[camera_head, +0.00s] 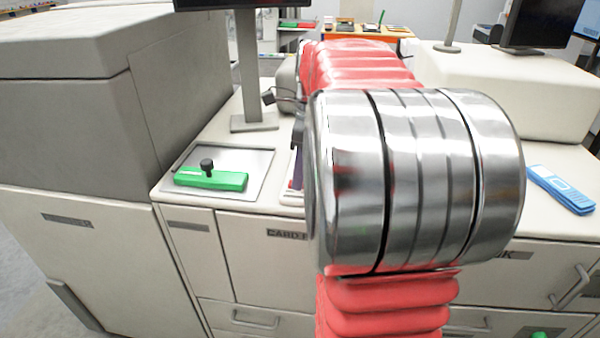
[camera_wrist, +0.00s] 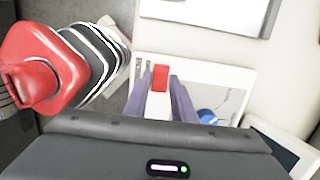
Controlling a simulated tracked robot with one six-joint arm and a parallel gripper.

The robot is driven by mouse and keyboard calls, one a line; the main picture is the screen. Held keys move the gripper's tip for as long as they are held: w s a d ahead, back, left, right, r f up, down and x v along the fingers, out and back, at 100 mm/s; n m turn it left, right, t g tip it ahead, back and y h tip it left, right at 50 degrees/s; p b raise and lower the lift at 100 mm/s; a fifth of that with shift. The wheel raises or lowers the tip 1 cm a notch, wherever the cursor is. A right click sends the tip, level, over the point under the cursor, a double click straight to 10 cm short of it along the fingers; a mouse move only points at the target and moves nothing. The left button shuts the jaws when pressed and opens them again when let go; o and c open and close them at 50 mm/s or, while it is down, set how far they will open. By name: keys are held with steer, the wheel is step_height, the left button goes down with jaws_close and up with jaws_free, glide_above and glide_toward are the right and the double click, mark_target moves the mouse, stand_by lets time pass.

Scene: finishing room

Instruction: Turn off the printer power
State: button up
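The printer (camera_head: 112,210) is a large pale machine with a grey upper cover at the left. In the wrist view, my gripper (camera_wrist: 161,85) has two purple-grey fingers standing apart over a white recessed panel (camera_wrist: 222,76). A white piece with a red end (camera_wrist: 160,78) lies between the fingers; it looks like a switch or lever. I cannot tell whether the fingers touch it. In the head view my arm hides most of the gripper and this panel. No label marks a power control clearly.
A green block with a black knob (camera_head: 210,178) lies in a shallow tray (camera_head: 255,160) left of my arm. A monitor stand (camera_head: 248,75) rises behind it. A blue device (camera_head: 560,188) lies at the right. A blue round part (camera_wrist: 207,117) sits right of the fingers.

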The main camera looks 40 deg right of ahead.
steer(key=o, duration=0.4)
steer(key=shift+c, duration=0.2)
steer(key=shift+r, duration=0.1)
step_height(320, 180, up, 13)
steer(key=s+d, duration=0.1)
steer(key=shift+s+r, duration=0.2)
steer(key=shift+d+n, duration=0.1)
steer(key=shift+n, duration=0.2)
stand_by(0.5)
